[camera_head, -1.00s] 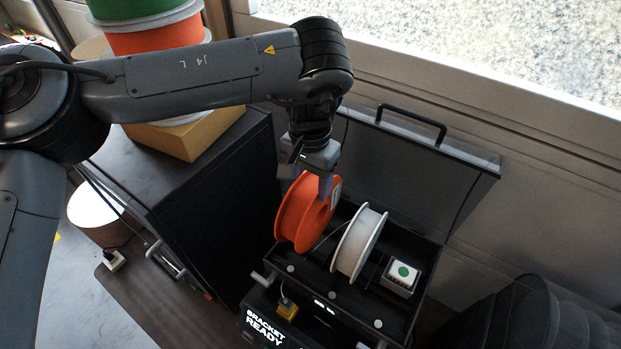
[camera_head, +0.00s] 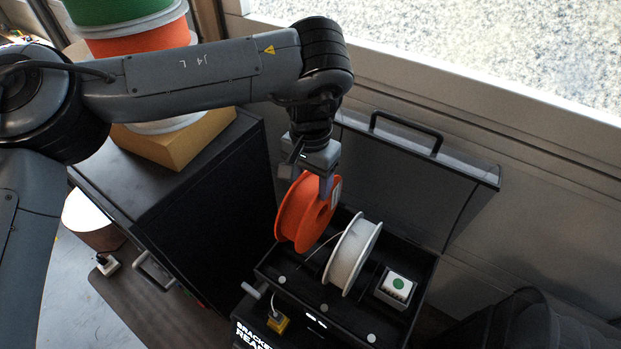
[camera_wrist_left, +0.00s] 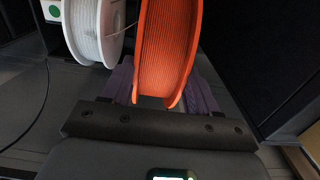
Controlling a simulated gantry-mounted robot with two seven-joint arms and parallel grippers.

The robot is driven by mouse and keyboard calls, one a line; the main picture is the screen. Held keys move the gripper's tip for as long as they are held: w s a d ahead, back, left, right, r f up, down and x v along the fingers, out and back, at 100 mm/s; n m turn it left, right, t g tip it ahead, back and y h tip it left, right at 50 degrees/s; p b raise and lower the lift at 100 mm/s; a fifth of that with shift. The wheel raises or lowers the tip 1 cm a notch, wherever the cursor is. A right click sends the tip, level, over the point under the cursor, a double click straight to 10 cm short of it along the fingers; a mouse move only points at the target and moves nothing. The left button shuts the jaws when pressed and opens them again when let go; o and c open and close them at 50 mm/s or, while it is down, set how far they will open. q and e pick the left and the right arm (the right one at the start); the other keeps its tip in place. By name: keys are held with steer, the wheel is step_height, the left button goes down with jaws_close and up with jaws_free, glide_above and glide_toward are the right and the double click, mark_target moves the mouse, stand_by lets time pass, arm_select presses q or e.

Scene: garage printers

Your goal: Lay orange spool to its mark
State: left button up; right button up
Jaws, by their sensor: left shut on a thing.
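An orange spool (camera_head: 296,212) stands on edge at the left end of the open black box (camera_head: 318,292), and I cannot tell whether it touches the box. My left gripper (camera_head: 327,188) is shut on the spool's upper right side. In the left wrist view the orange spool (camera_wrist_left: 167,48) sits between the purple-grey fingers, beside a white spool. The white spool (camera_head: 353,254) stands upright in the box, right of the orange one. No mark for the orange spool can be made out. My right gripper is not in view.
A small white box with a green dot (camera_head: 397,286) sits at the box's right end. The raised grey lid (camera_head: 408,180) stands behind. A black cabinet (camera_head: 215,200) bearing stacked spools is at left. A ribbed black object (camera_head: 530,318) is at lower right.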

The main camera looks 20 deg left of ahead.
arm_select(q)
steer(key=shift+f+b, duration=1.3)
steer(key=shift+f, duration=0.95)
steer(key=shift+f+b, duration=0.55)
steer(key=shift+f, duration=1)
steer(key=shift+f, duration=0.2)
steer(key=shift+p, duration=0.45)
steer(key=shift+p, duration=0.45)
steer(key=shift+f, duration=0.3)
